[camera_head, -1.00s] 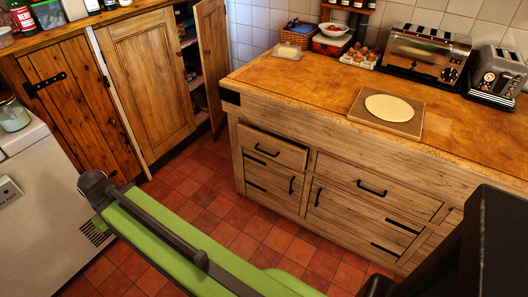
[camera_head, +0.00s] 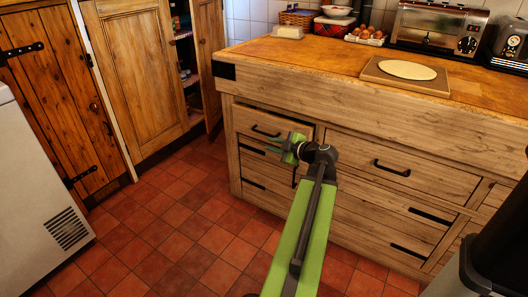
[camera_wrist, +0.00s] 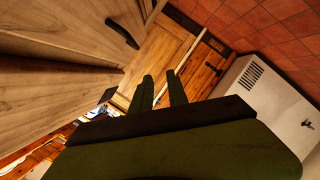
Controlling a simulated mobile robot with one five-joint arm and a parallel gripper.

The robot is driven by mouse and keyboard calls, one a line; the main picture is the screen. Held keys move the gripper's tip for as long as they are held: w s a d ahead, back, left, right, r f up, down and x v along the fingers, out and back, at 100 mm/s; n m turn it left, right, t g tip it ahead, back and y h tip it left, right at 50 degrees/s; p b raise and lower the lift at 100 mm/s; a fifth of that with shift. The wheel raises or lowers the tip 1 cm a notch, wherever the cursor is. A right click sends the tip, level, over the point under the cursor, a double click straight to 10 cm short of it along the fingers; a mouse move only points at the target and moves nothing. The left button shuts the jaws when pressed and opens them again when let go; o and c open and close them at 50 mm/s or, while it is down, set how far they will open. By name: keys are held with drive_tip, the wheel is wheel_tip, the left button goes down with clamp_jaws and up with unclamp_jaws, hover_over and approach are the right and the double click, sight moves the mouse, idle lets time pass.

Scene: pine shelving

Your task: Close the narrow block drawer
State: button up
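The narrow block drawer (camera_head: 252,118) is the upper left drawer of the wooden block unit. Its front stands slightly out, with a dark gap along its top edge. It has a dark bar handle (camera_head: 266,131). My gripper (camera_head: 288,148) is in front of the unit, near the drawer's lower right side in the picture. In the wrist view my gripper (camera_wrist: 160,84) has two green fingers apart, with nothing between them. A dark handle (camera_wrist: 122,34) shows beyond the fingers at upper left. I cannot tell whether the gripper touches the drawer.
A wide drawer (camera_head: 400,172) with a dark handle is to the right. A board with a pale dough disc (camera_head: 407,70) and a toaster (camera_head: 440,28) are on the worktop. An open cupboard door (camera_head: 210,55) stands at the back left. Red tile floor (camera_head: 170,225) is clear.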

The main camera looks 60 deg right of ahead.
sight(267, 134)
drive_tip(key=s+d+h, duration=0.2)
drive_tip(key=s+d, duration=0.2)
drive_tip(key=s, duration=0.2)
drive_tip(key=b+x, duration=0.1)
drive_tip(key=x, duration=0.5)
drive_tip(key=b+x, duration=0.2)
drive_tip(key=x, duration=0.4)
drive_tip(key=b+x, duration=0.1)
drive_tip(key=x, duration=0.4)
drive_tip(key=shift+w+r, duration=0.2)
drive_tip(key=shift+w, duration=0.25)
clamp_jaws()
drive_tip(key=shift+s, duration=0.1)
